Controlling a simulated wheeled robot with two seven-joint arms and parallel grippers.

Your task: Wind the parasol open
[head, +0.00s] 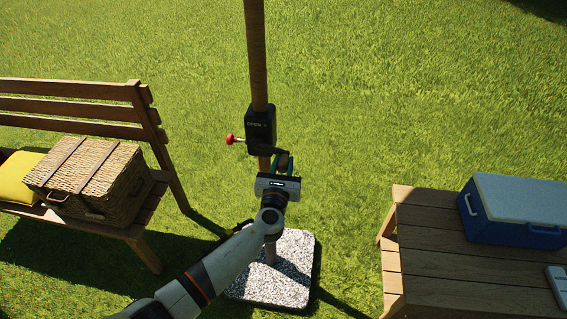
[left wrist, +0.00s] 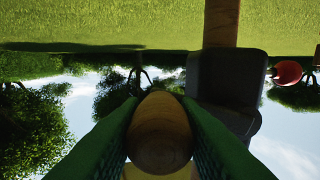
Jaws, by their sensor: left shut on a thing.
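The parasol's wooden pole (head: 255,50) rises from a speckled stone base (head: 290,268); its canopy is out of view. A black crank housing (head: 261,128) marked OPEN sits on the pole, with a red knob (head: 231,139) on its left side. My left gripper (head: 284,162) is just below and right of the housing. In the left wrist view, its green fingers are shut on a rounded wooden crank handle (left wrist: 160,132); the housing (left wrist: 222,88) and the red knob (left wrist: 288,72) show beside it, upside down. My right gripper is not in view.
A wooden bench (head: 68,105) at the left holds a wicker basket (head: 92,180) and a yellow cushion (head: 18,178). A wooden table (head: 440,262) at the right holds a blue cooler (head: 515,208) with a white lid. Open grass surrounds the pole.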

